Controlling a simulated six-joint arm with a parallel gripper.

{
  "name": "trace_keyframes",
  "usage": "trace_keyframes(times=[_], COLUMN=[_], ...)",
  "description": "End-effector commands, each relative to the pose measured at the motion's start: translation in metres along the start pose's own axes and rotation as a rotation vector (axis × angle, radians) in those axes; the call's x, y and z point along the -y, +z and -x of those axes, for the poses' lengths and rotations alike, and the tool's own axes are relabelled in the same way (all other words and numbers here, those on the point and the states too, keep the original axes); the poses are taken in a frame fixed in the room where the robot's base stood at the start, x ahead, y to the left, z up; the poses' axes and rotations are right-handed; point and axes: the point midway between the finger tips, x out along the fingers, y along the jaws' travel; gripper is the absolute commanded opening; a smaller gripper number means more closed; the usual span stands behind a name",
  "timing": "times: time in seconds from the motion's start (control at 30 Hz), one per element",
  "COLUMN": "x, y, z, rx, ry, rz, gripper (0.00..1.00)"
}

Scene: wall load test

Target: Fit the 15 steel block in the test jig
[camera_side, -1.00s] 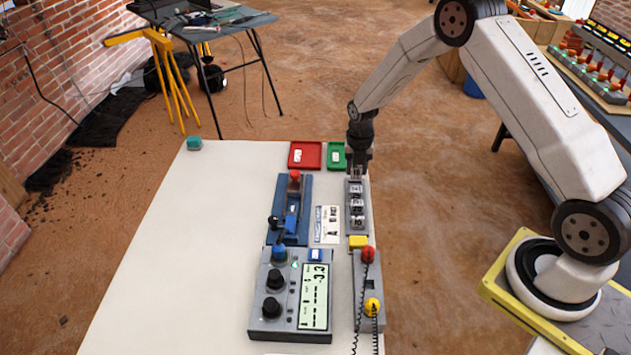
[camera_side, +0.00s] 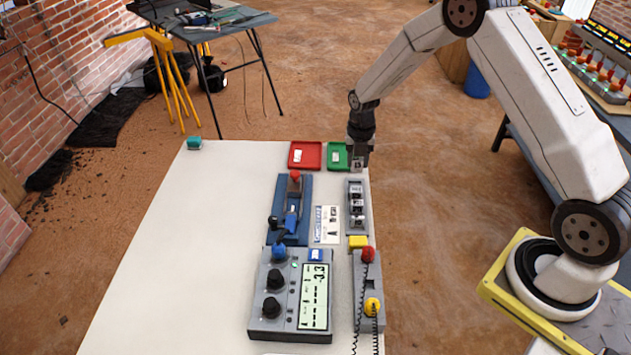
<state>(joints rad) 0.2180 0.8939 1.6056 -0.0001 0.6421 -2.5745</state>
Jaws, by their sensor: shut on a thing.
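My gripper (camera_side: 358,160) is above the far end of the grey block rack (camera_side: 365,228). It is shut on a small steel block (camera_side: 358,164), held just clear of the rack; its label is too small to read. Several other labelled steel blocks (camera_side: 356,205) stand in a row in the rack. The blue test jig (camera_side: 305,235), with a red-knobbed lever (camera_side: 294,176), lies to the left of the rack and my gripper. I see no block in the jig, but its inside is too small to tell for sure.
A red tray (camera_side: 315,165) and a green tray (camera_side: 337,150) sit at the table's far edge, the green one close beside my gripper. A grey meter (camera_side: 262,325) and a probe box (camera_side: 365,290) with coiled leads stand in front. The table's left side is clear, save a teal button (camera_side: 194,144).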

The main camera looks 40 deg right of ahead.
Motion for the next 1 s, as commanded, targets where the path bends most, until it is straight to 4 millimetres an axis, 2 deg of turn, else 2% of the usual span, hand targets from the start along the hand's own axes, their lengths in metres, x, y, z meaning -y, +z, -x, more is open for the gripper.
trace_keyframes(times=[0.17, 0.27, 0.47, 0.7, 0.83, 1.0], x=[-0.009, -0.022, -0.067, -0.126, -0.148, -0.162], y=[-0.002, -0.005, -0.021, -0.051, -0.065, -0.074], z=[0.001, 0.001, 0.005, 0.011, 0.013, 0.015], rx=[0.001, 0.001, 0.002, 0.001, 0.001, 0.001], ry=[0.001, 0.001, 0.001, 0.001, 0.001, 0.001], rz=[0.003, 0.004, 0.007, 0.007, 0.004, 0.001], gripper=[0.00, 0.00, 0.00, 0.00, 0.00, 0.00])
